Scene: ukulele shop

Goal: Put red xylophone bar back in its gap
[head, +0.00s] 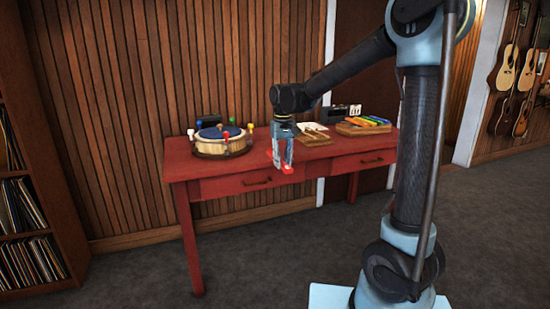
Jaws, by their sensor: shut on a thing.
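The xylophone (362,127) lies on the back right of the red table, a wooden frame with coloured bars in orange, yellow, green and blue. Its gap is too small to make out in the head view. My gripper (284,166) points down in front of the table's front edge, left of the xylophone and apart from it. It is shut on the red xylophone bar (287,171), which shows as bright red at the fingertips. The fingers hide part of the bar, so its exact tilt cannot be told.
The red table (188,170) has two drawers. On it, a round drum with coloured pegs (222,140) stands left, and a wooden piece (313,138) lies between my gripper and the xylophone. A dark box (337,115) stands behind. A record shelf (35,200) is far left.

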